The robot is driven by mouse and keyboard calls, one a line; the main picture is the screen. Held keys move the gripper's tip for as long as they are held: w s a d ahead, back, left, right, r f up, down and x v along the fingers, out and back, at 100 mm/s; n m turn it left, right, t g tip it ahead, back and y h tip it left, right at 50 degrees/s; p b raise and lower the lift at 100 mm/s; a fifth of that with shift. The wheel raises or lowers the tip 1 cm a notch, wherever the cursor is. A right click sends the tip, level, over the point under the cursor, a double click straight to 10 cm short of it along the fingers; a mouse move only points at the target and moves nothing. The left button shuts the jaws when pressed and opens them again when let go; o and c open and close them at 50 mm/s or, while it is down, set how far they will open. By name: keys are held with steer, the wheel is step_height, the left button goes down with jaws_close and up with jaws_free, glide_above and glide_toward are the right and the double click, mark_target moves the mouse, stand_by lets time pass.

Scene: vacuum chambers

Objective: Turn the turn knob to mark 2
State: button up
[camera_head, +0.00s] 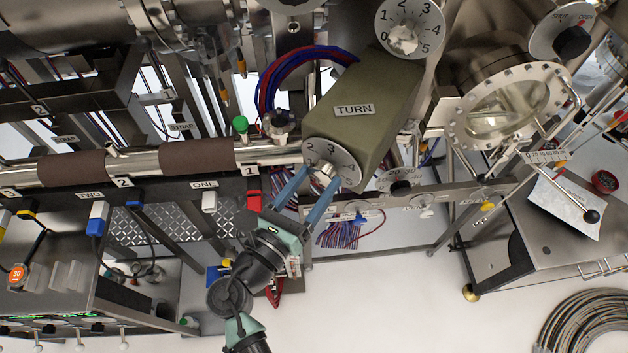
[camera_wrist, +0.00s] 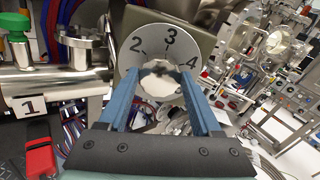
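The turn knob is a pale metal grip (camera_head: 325,170) on a round grey dial (camera_head: 345,165), on the end of an olive box marked TURN (camera_head: 375,100). In the wrist view the knob (camera_wrist: 160,82) sits in front of the dial (camera_wrist: 150,55), whose marks 2, 3 and 4 show, with 3 near the top.
Another numbered dial with a knob (camera_head: 403,38) is above the TURN box. A green-capped fitting (camera_head: 240,126) and a red block (camera_head: 253,185) are to the left of the dial. A glass-windowed flange (camera_head: 500,110) stands at the right. The floor below is mostly clear.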

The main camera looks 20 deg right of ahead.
steer(key=c, duration=0.5)
steer(key=shift+m, duration=0.3)
steer(key=m+b, duration=0.3)
steer(key=m, duration=0.2)
steer(key=shift+f, duration=0.15)
steer(key=m+b, duration=0.2)
steer(key=m, duration=0.1)
steer(key=shift+s+m, duration=0.1)
steer(key=shift+m, duration=0.2)
steer(key=shift+d+m+b, duration=0.1)
steer(key=shift+m+b, duration=0.9)
steer(key=shift+m, duration=0.3)
steer(key=o, duration=1.4)
steer(key=shift+c, duration=0.2)
